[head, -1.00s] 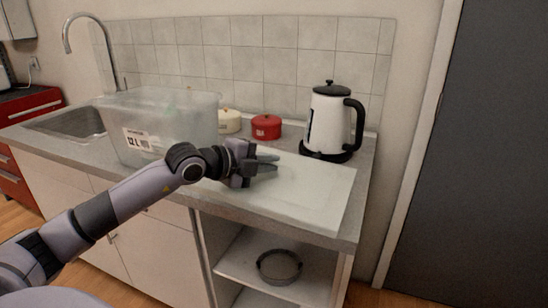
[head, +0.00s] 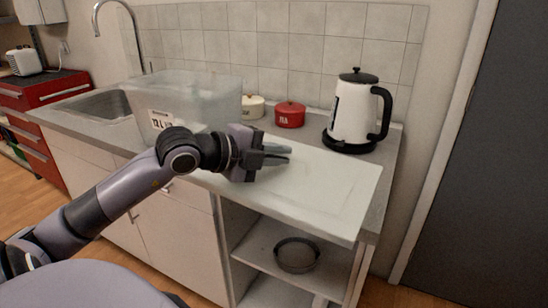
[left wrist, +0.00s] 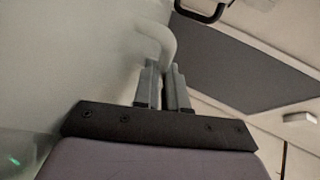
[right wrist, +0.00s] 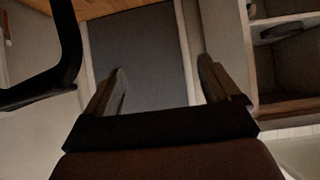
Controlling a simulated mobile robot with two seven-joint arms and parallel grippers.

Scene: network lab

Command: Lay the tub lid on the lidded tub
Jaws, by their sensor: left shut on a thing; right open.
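The tub (head: 196,92) is a clear, box-shaped container with a white "12 L" label, standing on the counter beside the sink. A large, pale, flat panel, which looks like the tub lid (head: 325,190), shows over the right part of the counter. I cannot tell whether it touches the counter. My left gripper (head: 277,155) shows in front of the panel, right of the tub. In the left wrist view its fingers (left wrist: 164,70) are shut on a pale, curved part of the lid (left wrist: 80,60). My right gripper (right wrist: 165,88) is open and empty in the right wrist view.
A white kettle (head: 355,112) with a black handle stands at the counter's back right. A red pot (head: 289,116) and a cream pot (head: 252,108) stand by the tiled wall. The sink (head: 95,105) is left of the tub. A round pan (head: 297,255) sits on the open shelf below.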

